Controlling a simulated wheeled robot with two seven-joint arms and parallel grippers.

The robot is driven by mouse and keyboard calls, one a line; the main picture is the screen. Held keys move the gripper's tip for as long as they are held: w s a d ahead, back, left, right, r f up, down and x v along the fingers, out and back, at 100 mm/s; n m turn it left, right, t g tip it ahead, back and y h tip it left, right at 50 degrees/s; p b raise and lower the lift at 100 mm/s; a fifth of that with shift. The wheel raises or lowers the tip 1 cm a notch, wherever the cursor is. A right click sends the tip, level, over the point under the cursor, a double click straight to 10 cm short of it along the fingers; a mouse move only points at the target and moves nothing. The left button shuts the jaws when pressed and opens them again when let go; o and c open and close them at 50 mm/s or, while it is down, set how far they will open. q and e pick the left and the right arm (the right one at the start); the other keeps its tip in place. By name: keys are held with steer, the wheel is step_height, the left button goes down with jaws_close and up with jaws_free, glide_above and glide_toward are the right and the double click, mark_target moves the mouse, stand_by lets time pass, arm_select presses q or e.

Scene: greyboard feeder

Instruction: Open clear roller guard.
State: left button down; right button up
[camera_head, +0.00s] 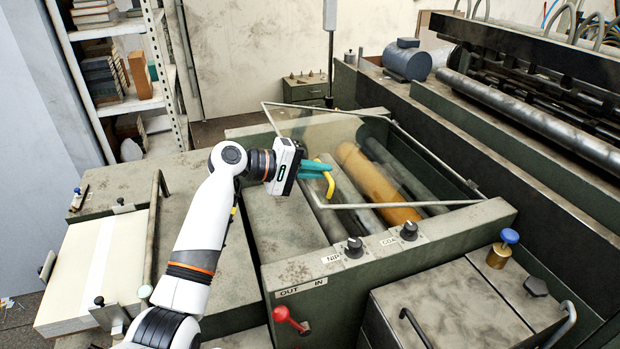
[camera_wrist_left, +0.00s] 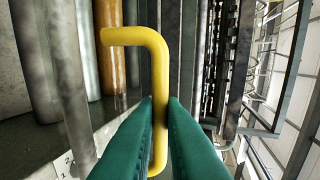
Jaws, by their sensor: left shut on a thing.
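The clear roller guard (camera_head: 345,127) is a see-through panel in a thin metal frame over the roller bay, tilted up from the machine top. Its yellow handle (camera_head: 328,178) is on the near left part of the guard. My left gripper (camera_head: 328,171), with teal fingers, is shut on this handle. In the left wrist view the yellow handle (camera_wrist_left: 157,60) passes between the two teal fingers (camera_wrist_left: 160,115). An orange roller (camera_head: 375,184) and grey rollers lie under the guard. My right gripper is not in view.
Two black knobs, one marked NIP (camera_head: 354,247), sit on the near rail. A red lever (camera_head: 287,316) is on the front face. A blue-capped brass fitting (camera_head: 503,248) stands at right. A greyboard stack (camera_head: 75,270) lies at left.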

arm_select(q)
steer(key=w+d+r+p, duration=0.1)
steer(key=d+r+p, duration=0.2)
steer(key=r, duration=0.5)
steer(key=w+d+r+p, duration=0.2)
steer(key=d+r+p, duration=0.2)
steer(key=r, duration=0.4)
steer(key=shift+w+d+r, duration=0.2)
steer(key=shift+d, duration=0.45)
